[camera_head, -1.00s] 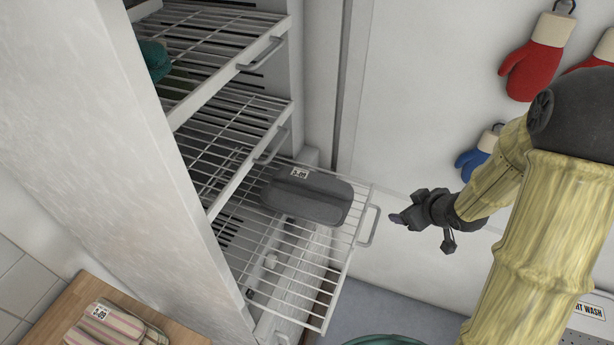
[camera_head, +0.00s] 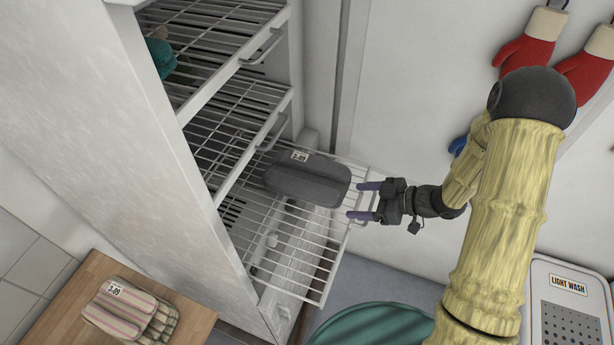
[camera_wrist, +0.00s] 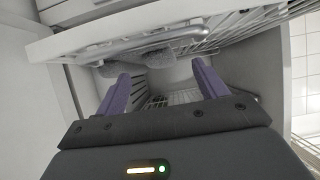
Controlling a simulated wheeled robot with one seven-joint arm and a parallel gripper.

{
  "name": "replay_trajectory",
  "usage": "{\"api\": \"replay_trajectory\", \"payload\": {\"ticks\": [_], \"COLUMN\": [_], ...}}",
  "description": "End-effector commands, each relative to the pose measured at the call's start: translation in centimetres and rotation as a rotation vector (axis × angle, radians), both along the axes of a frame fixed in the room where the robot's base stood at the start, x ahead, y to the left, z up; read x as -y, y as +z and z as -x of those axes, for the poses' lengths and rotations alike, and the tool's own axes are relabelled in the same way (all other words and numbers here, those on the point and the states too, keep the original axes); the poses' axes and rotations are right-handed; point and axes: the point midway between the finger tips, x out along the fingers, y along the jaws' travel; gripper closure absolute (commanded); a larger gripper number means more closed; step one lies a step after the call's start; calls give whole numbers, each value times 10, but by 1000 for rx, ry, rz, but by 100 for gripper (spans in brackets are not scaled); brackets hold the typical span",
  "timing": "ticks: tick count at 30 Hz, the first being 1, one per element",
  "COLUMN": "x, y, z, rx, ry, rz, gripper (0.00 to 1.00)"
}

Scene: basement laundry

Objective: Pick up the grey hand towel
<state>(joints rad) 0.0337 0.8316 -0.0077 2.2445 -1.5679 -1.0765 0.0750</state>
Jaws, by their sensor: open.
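The grey towel (camera_head: 308,180) is a dark folded bundle with a small white label. It lies toward the far side of the lowest, pulled-out wire rack (camera_head: 290,255). My gripper (camera_head: 355,201) is open, just right of the towel at the rack's front edge. Its two purple fingers point left toward the towel, with nothing visible between them. In the wrist view, the fingers (camera_wrist: 162,76) are spread below the rack's front bar, and a grey fuzzy surface (camera_wrist: 158,58), which looks like the towel, shows beyond it. My gripper hides part of the rack's front handle.
Two more wire racks with handles (camera_head: 264,136) are above; a teal item (camera_head: 160,57) sits on the top one. Striped folded cloths (camera_head: 130,308) lie on a wooden top. A green round thing (camera_head: 365,328) and a "LIGHT WASH" bin (camera_head: 568,305) stand below. Red mitts (camera_head: 528,45) hang right.

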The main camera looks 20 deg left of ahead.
Motion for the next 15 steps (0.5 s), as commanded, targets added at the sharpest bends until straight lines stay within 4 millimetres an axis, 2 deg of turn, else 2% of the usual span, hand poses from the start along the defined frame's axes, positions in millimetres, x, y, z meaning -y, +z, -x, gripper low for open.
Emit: {"api": "replay_trajectory", "payload": {"ticks": [5, 15], "x": [-18, -76], "y": [1, 2], "z": [-1, -5], "rx": [-1, 0], "ry": [3, 4], "rz": [0, 1], "gripper": [29, 29]}}
